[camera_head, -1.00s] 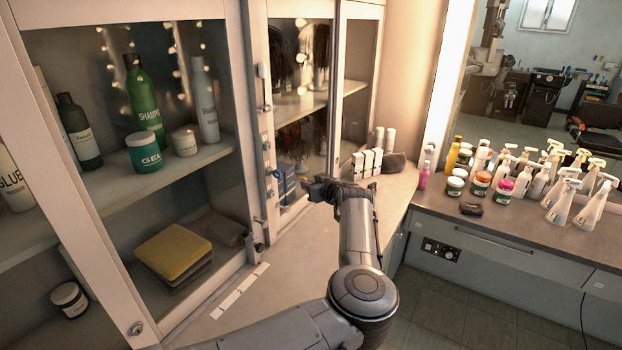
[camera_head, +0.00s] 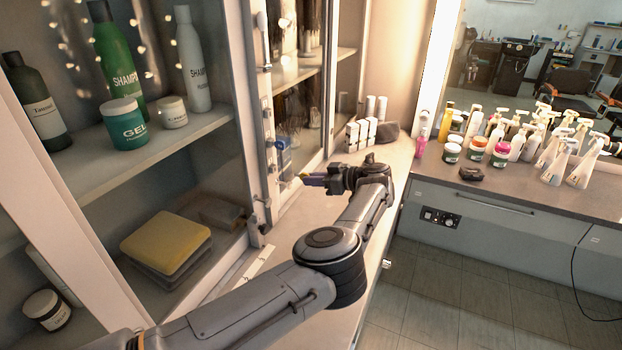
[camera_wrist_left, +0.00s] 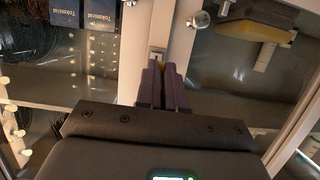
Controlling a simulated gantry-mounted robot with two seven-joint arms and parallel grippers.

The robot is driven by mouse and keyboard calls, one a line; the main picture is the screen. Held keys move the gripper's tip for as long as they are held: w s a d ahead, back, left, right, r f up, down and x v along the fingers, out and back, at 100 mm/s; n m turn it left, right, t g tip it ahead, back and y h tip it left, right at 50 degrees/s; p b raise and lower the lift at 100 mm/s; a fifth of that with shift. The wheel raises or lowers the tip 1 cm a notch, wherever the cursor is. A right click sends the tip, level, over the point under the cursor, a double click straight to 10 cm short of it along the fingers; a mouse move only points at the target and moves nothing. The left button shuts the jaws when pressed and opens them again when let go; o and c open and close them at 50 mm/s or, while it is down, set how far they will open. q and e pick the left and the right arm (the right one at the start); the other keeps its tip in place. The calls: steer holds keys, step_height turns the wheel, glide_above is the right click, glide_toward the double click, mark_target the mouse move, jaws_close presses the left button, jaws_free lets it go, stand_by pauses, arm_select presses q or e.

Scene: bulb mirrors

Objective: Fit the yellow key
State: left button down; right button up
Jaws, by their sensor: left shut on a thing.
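My left gripper (camera_head: 314,180) is shut, its dark purple fingers pointing left toward the cabinet's door frame. A small bit of yellow, the yellow key (camera_head: 301,176), shows at the fingertips; most of it is hidden between them. In the left wrist view the shut fingers (camera_wrist_left: 165,88) reach to a pale lock fitting (camera_wrist_left: 156,55) on the white door frame, and a little yellow of the key (camera_wrist_left: 160,64) shows just past the tips. I cannot tell whether the key touches the fitting or is in it. My right gripper is not in view.
The glass cabinet holds bottles, a green gel jar (camera_head: 126,124) and yellow folded cloth (camera_head: 166,241). Blue boxes (camera_head: 284,158) are behind the glass. White boxes (camera_head: 357,133) stand on the counter; many bottles stand right. The near counter is mostly clear.

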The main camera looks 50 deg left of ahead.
mark_target(301, 175)
arm_select(q)
steer(key=shift+w+d, duration=0.1)
steer(key=shift+d, duration=0.1)
steer(key=shift+s+a+p, duration=0.35)
steer(key=shift+a, duration=0.25)
steer(key=shift+s+a+p, duration=0.3)
steer(key=shift+a+p, duration=0.05)
steer(key=shift+a, duration=0.2)
steer(key=shift+s+a+p, duration=0.25)
steer(key=shift+s+a, duration=0.1)
steer(key=shift+a, duration=0.35)
steer(key=shift+s+a+p, duration=0.2)
steer(key=shift+s+a, duration=0.15)
steer(key=shift+a, duration=0.4)
steer(key=shift+f, duration=0.1)
steer(key=shift+s+a, duration=0.3)
steer(key=shift+a, duration=0.1)
steer(key=shift+s+a, duration=0.35)
steer(key=shift+a, duration=0.3)
steer(key=c, duration=0.7)
jaws_free()
